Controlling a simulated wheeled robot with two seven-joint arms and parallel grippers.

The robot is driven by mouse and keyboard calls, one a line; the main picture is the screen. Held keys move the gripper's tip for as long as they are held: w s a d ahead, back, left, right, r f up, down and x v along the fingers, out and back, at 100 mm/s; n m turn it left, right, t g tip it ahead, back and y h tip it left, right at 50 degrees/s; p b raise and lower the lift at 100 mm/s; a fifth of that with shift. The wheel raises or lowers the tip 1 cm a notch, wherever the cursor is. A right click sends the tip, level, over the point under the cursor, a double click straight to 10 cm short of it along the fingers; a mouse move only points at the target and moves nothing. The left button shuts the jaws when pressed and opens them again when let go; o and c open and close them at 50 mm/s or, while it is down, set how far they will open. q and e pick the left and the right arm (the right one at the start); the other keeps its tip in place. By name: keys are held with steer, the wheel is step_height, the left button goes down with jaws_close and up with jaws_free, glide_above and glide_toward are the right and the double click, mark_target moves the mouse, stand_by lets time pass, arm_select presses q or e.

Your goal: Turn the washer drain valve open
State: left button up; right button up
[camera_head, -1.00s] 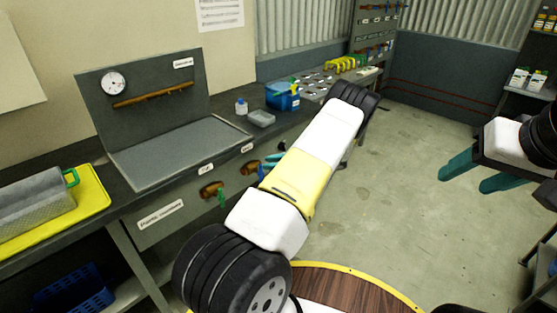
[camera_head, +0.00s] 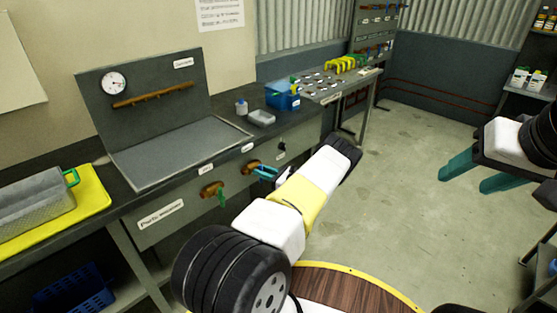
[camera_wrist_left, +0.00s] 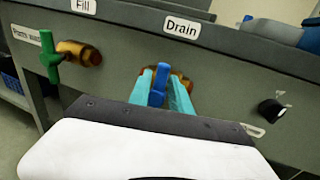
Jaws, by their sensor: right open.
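The drain valve is a brass fitting (camera_head: 249,167) on the front panel of the washer bench, under the "Drain" label (camera_wrist_left: 181,28). Its blue handle (camera_wrist_left: 158,85) points upward in the left wrist view. My left gripper (camera_head: 265,172) is at this valve; in the left wrist view its teal fingers (camera_wrist_left: 161,80) lie close on both sides of the blue handle and look shut on it. The fingers partly hide the brass body. My right gripper (camera_head: 468,177) is open and empty at the right, over the floor.
The fill valve with a green handle (camera_wrist_left: 51,62) is left of the drain valve. A black knob (camera_wrist_left: 271,110) is to its right. A blue box (camera_head: 282,96) and a grey tray (camera_head: 261,118) stand on the bench. The floor at right is clear.

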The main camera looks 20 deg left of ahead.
arm_select(q)
steer(key=shift+a, duration=0.25)
steer(key=shift+c, duration=0.4)
jaws_close()
